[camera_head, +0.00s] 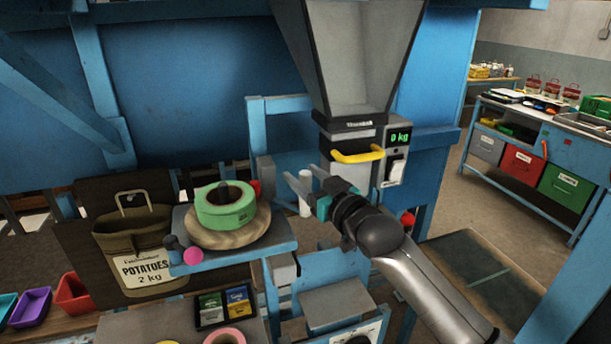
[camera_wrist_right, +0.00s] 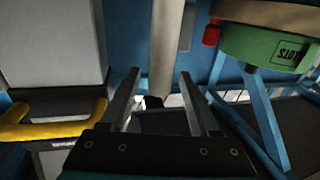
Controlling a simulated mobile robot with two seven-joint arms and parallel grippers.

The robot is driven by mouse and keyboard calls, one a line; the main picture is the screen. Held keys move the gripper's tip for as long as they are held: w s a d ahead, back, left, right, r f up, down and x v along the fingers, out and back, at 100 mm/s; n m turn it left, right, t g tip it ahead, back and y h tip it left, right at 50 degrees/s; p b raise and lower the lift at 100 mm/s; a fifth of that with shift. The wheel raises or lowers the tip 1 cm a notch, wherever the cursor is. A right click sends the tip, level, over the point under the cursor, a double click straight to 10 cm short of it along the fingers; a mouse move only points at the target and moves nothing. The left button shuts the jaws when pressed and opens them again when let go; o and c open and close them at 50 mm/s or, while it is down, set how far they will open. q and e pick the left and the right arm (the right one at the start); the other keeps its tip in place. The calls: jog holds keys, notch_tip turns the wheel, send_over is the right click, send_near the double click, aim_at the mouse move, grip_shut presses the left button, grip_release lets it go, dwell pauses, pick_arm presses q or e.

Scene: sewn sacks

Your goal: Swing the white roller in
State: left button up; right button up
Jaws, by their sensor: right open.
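The white roller (camera_head: 305,207) is a short upright pale cylinder beside the blue frame, left of the hopper machine. In the right wrist view the roller (camera_wrist_right: 165,45) runs down from the top edge, with a dark piece at its end. My right gripper (camera_head: 302,177) is open and empty at the roller. In the wrist view its two fingertips (camera_wrist_right: 160,73) appear on either side of the roller, apart from it. I cannot tell how deep the roller sits between them. My fingers and wrist hide part of the roller in the head view. My left gripper is not in view.
A green tape roll (camera_head: 226,206) sits on a round wooden disc (camera_head: 255,229), close left of the roller. A yellow handle (camera_head: 358,156) sticks out under the grey hopper (camera_head: 350,55). A potato sack (camera_head: 140,245) hangs at left. A workbench (camera_head: 530,150) stands far right.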

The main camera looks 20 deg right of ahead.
grip_shut()
dwell(0.5)
dwell(0.9)
